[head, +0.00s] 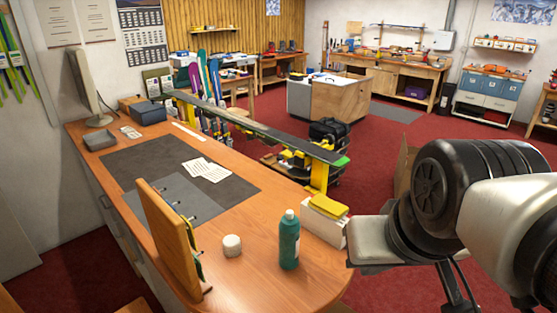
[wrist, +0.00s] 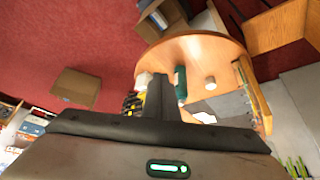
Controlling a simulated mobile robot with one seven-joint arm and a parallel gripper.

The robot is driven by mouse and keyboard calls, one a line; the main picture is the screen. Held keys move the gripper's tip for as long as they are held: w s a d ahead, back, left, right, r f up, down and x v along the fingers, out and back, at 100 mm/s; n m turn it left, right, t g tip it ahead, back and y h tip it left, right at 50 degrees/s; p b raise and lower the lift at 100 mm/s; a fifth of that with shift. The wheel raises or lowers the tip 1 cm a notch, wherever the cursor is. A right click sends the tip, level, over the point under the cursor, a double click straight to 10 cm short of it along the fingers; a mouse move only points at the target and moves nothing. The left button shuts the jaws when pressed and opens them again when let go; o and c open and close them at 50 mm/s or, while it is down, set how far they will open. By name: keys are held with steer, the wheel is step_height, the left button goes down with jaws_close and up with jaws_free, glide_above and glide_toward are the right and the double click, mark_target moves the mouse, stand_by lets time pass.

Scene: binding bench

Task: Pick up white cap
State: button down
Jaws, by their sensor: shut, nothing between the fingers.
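The white cap (head: 232,245), a small rounded whitish piece, sits on the wooden desk (head: 265,205) near its front, left of a green bottle (head: 289,240). In the wrist view the cap (wrist: 210,82) is a small pale shape right of the green bottle (wrist: 181,84). My gripper (wrist: 159,78) is shut and empty in the wrist view, its dark fingers together and apart from the cap. In the head view my arm comes in from the right, and its fingertips cannot be made out.
A white box with a yellow top (head: 324,220) stands right of the bottle, near my arm. A wooden upright board (head: 168,238) stands left of the cap. Papers (head: 206,169) lie on a dark mat (head: 130,161). A long ski (head: 255,125) runs along the desk's far side.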

mark_target(231, 240)
stand_by(0.4)
